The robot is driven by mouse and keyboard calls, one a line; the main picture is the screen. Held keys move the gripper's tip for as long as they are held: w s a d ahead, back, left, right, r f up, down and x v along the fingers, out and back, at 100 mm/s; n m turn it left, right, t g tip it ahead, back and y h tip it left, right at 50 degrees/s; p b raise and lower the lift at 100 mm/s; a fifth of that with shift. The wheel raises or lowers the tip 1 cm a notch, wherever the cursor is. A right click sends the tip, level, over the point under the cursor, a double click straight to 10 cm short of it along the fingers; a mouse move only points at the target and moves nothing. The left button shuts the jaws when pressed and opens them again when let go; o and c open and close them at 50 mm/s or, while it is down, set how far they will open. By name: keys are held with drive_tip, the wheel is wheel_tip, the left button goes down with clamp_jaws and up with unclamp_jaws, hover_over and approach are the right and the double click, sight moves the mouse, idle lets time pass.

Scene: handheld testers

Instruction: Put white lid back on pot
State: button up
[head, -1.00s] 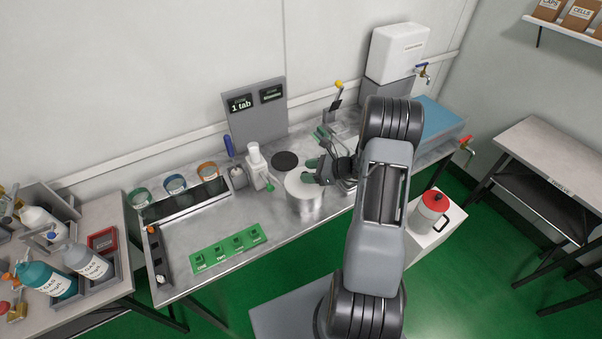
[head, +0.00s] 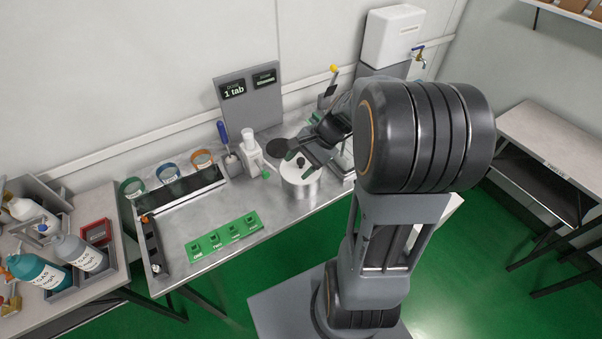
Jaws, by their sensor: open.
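A steel pot (head: 301,192) stands on the metal bench near its front edge. The white lid (head: 288,171) lies on top of the pot and looks level; whether its rim is fully seated is too small to tell. A dark knob (head: 301,161) stands up from the lid. My gripper (head: 299,167) is open, with its green-tipped fingers apart on either side of the knob, just over the lid. I cannot tell whether a fingertip touches the lid.
A dark round pad (head: 277,148) lies behind the pot. A white dispenser bottle (head: 251,153) stands to its left. A green labelled strip (head: 224,235) lies at the bench front. A grey display panel (head: 250,100) stands behind. The bench between tray and pot is clear.

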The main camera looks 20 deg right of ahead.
drive_tip(key=s+a+r+n+t+h, duration=0.2)
drive_tip(key=s+a+r+n+h, duration=0.2)
drive_tip(key=n, duration=0.8)
drive_tip(key=shift+s+r+n+t+h, duration=0.3)
drive_tip(key=shift+s+r+h, duration=1.1)
drive_tip(key=shift+s, duration=0.95)
